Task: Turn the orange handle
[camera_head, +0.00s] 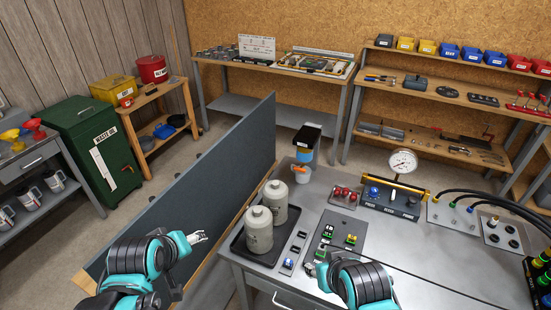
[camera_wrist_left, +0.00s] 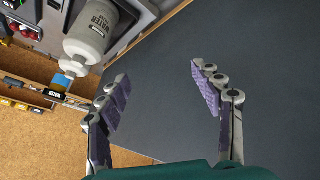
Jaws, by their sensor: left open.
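A small orange part (camera_head: 300,169), possibly the orange handle, shows on the grey bench top in the head view. It sits at the foot of a blue and black unit (camera_head: 306,143) near the far left bench corner. Its exact shape is too small to tell. My left gripper (camera_head: 204,237) is open and empty, in front of the dark upright panel, left of the bottles and well short of the orange part. In the left wrist view its two fingers (camera_wrist_left: 158,92) stand wide apart with nothing between them. My right gripper (camera_head: 313,268) is low over the front of the bench; its jaws are unclear.
Two grey bottles (camera_head: 259,228) stand in a black tray on the bench; one also shows in the left wrist view (camera_wrist_left: 90,35). A dark upright panel (camera_head: 210,180) runs along the bench's left side. A gauge (camera_head: 403,162) stands behind a yellow bar (camera_head: 380,183).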

